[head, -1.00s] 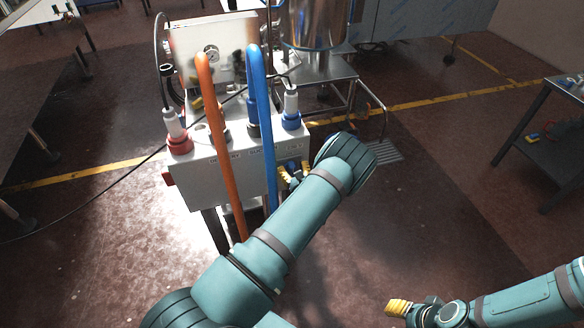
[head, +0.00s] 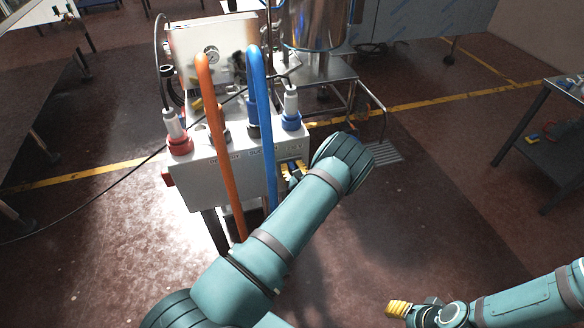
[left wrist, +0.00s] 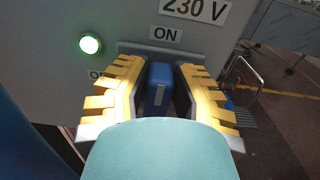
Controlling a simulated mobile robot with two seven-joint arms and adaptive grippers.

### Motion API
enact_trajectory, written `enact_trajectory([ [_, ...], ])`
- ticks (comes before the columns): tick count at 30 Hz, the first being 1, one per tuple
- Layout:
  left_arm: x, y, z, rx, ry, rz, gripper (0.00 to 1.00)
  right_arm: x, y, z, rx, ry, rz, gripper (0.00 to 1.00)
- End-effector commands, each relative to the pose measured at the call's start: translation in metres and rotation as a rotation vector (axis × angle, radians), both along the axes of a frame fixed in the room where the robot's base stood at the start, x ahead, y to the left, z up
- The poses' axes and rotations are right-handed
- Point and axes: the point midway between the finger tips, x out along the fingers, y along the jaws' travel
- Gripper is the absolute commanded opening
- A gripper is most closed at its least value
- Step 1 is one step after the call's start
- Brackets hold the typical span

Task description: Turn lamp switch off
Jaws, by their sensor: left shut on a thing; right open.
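The lamp switch is a blue knob (left wrist: 157,78) on the grey panel of a control box (head: 190,170). In the left wrist view it stands roughly upright, below the "ON" label (left wrist: 166,34). A second label, starting with "O", is mostly hidden behind the left finger. A green lamp (left wrist: 90,43) glows at the upper left. My left gripper (left wrist: 160,95) has its yellow fingers on both sides of the knob and is shut on it. In the head view the left gripper (head: 293,170) is at the box's right side, with the knob hidden. My right gripper (head: 397,308) is open and empty, low at the right.
An orange hose (head: 222,150) and a blue hose (head: 263,120) arch down the box front, left of my left gripper. A steel vessel (head: 318,22) stands behind. A dark table (head: 550,130) is at the right edge. Floor between is clear.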

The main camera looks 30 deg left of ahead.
Motion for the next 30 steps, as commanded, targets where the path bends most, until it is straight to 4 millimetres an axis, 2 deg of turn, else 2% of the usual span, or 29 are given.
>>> enact_trajectory([
  [11, -0.003, 0.005, 0.000, -0.118, -0.141, 0.002, 0.00, -0.001, 0.000, -0.003, 0.000, 0.002, 0.002, 0.47],
  [30, -0.014, 0.016, -0.008, -0.506, -0.601, 0.002, 0.00, -0.004, 0.001, -0.015, 0.002, 0.010, 0.008, 0.47],
])
